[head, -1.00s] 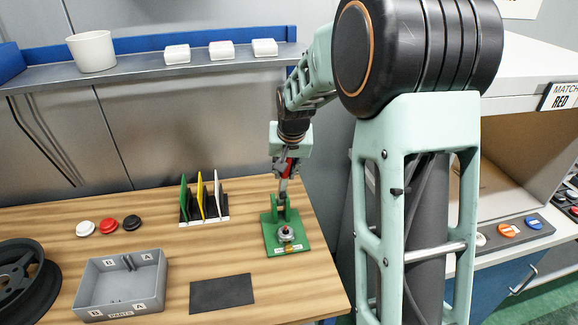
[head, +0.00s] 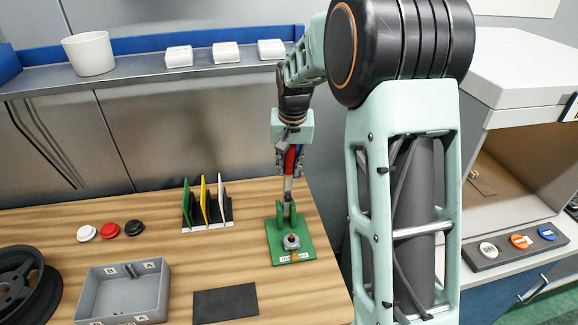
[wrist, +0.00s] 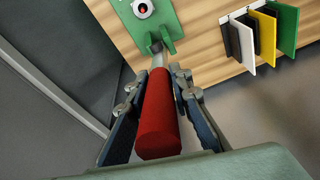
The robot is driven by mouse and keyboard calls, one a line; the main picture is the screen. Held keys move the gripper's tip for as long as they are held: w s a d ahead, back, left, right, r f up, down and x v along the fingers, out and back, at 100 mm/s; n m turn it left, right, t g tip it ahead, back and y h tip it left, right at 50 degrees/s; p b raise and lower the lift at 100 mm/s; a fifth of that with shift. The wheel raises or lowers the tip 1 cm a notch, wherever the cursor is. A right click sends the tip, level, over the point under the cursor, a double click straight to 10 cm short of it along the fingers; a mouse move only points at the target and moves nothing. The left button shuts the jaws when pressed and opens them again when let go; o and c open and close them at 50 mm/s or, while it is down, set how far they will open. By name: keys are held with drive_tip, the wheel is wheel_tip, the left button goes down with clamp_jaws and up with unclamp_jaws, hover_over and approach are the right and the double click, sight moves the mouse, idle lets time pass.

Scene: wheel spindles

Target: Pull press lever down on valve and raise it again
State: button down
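The valve is a small green fixture (head: 275,249) on the wooden bench, with a round metal knob (head: 291,241) at its front. Its lever has a pale shaft and a red handle (head: 290,158) and stands close to upright at the fixture's back. In the wrist view the red handle (wrist: 158,125) lies lengthwise between the two fingers of my gripper (wrist: 156,78). Narrow gaps show on both sides of the handle, so the fingers look open around it. My gripper (head: 289,160) is above the fixture, pointing down.
A rack with green, yellow and white plates (head: 206,205) stands left of the valve. A grey parts bin (head: 123,291), a dark mat (head: 225,303), several round caps (head: 109,230) and a black wheel (head: 22,285) are also on the bench. A metal shelf (head: 130,75) runs behind.

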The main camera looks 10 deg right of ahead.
drive_tip(key=c, duration=1.7)
unclamp_jaws()
drive_tip(key=shift+w, duration=0.25)
drive_tip(key=shift+c, duration=0.2)
drive_tip(key=shift+s+r, duration=0.1)
drive_tip(key=shift+r, duration=0.05)
drive_tip(key=v, duration=1.1)
drive_tip(key=shift+s+r, duration=0.15)
drive_tip(key=shift+r, duration=0.2)
